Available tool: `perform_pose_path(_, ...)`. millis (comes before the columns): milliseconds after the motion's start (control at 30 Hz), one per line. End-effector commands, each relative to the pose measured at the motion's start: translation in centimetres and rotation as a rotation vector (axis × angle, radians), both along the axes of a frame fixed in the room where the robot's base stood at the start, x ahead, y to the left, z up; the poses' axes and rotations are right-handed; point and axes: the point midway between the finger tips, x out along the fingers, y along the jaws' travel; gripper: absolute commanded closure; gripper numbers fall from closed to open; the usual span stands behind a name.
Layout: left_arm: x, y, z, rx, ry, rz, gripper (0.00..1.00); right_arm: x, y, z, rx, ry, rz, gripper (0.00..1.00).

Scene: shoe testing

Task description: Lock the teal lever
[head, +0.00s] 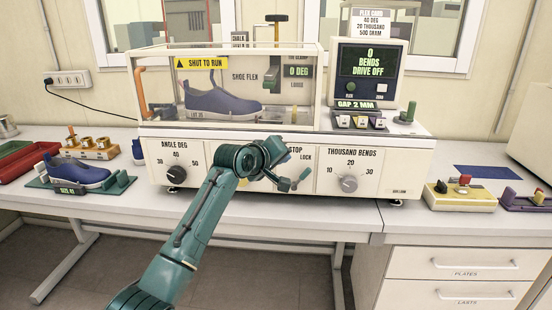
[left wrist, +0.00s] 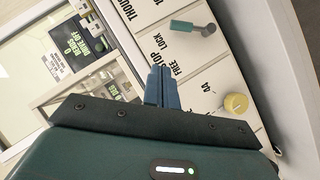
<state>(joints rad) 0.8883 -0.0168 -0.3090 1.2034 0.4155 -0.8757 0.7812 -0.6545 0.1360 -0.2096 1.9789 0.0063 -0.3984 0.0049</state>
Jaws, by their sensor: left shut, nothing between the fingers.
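The teal lever (left wrist: 183,27) shows in the left wrist view as a short teal handle on a grey arm, beside the FREE and LOCK labels. In the head view the lever (head: 284,184) is at the middle of the machine's front panel, just below my left gripper (head: 274,151). In the left wrist view the left gripper's blue fingers (left wrist: 162,72) are closed together and empty. They appear in front of the panel, apart from the lever in that picture. Their tips are hard to make out in the head view. My right gripper is not in view.
The cream machine has an angle dial (head: 176,175) on the left and a bends dial (head: 349,184) on the right. A yellow knob (left wrist: 236,103) sits near the lever. A shoe on a stand (head: 78,172) is on the left bench. The bench right of the machine has some clear room.

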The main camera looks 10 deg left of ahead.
Motion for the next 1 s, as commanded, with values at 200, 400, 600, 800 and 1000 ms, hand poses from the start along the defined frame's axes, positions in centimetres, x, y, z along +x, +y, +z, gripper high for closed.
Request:
perform_pose_path(200,-1.9,0.9,0.9,0.000,0.000,0.000,1.00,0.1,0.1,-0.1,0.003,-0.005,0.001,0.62)
perform_pose_path(400,-2.6,1.2,1.2,-0.001,0.000,0.000,1.00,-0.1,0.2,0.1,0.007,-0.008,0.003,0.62)
perform_pose_path(600,-2.6,1.2,1.2,-0.001,0.000,0.000,1.00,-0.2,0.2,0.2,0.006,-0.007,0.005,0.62)
perform_pose_path(800,-3.0,1.4,-0.5,0.013,0.006,0.000,1.00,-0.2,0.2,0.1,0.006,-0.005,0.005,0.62)
perform_pose_path(1000,-6.9,3.2,-10.5,0.127,0.006,-0.006,1.00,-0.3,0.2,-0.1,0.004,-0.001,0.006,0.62)
